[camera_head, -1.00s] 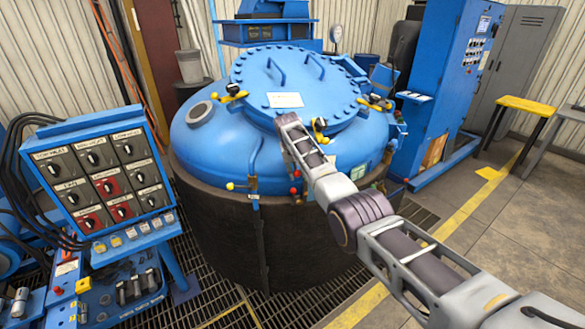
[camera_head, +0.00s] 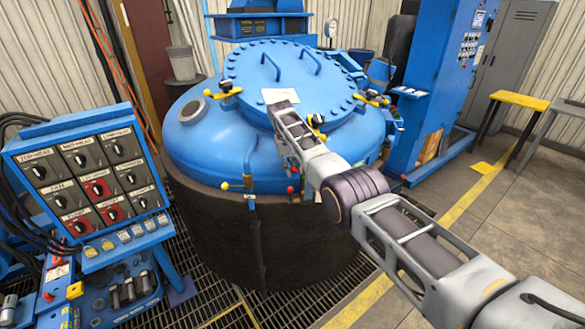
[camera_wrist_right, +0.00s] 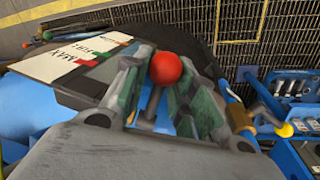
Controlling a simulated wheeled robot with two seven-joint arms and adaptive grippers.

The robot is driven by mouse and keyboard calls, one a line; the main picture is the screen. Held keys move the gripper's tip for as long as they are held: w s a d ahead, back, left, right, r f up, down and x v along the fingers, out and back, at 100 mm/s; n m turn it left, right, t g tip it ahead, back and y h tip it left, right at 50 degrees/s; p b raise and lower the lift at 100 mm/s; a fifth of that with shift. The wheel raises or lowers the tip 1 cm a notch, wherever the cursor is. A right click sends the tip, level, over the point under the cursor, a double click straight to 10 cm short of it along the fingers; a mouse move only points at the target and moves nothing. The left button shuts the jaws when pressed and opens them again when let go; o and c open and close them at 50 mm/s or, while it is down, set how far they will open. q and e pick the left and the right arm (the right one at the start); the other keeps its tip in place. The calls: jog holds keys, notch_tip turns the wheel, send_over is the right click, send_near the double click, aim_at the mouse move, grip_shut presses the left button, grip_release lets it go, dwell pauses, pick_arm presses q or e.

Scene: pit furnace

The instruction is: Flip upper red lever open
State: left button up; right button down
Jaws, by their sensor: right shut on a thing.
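The blue lidded furnace (camera_head: 240,140) stands in the middle of the head view. In the right wrist view a red ball knob on a dark lever (camera_wrist_right: 166,68) sits between the two fingers of my right gripper (camera_wrist_right: 165,88), which is shut on the lever. In the head view this gripper is mostly hidden behind my right arm, at the front of the furnace. A lower red knob (camera_head: 291,189) shows just below there. My left gripper is not in view.
A yellow-knobbed lever (camera_head: 224,186) is on the furnace front, and its knob also shows in the wrist view (camera_wrist_right: 285,130). A blue control panel (camera_head: 90,180) stands at left and a tall blue cabinet (camera_head: 440,80) at right. Floor grating (camera_head: 210,290) surrounds the furnace.

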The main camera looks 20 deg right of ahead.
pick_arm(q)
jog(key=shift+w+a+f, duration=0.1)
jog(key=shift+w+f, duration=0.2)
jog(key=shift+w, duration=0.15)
pick_arm(e)
jog(key=shift+r+g, duration=0.1)
jog(key=shift+g, duration=0.3)
jog(key=c, duration=1.5)
grip_release()
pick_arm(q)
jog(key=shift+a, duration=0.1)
pick_arm(e)
jog(key=shift+o, duration=0.2)
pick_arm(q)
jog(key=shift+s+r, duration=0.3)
pick_arm(e)
jog(key=shift+t, duration=0.3)
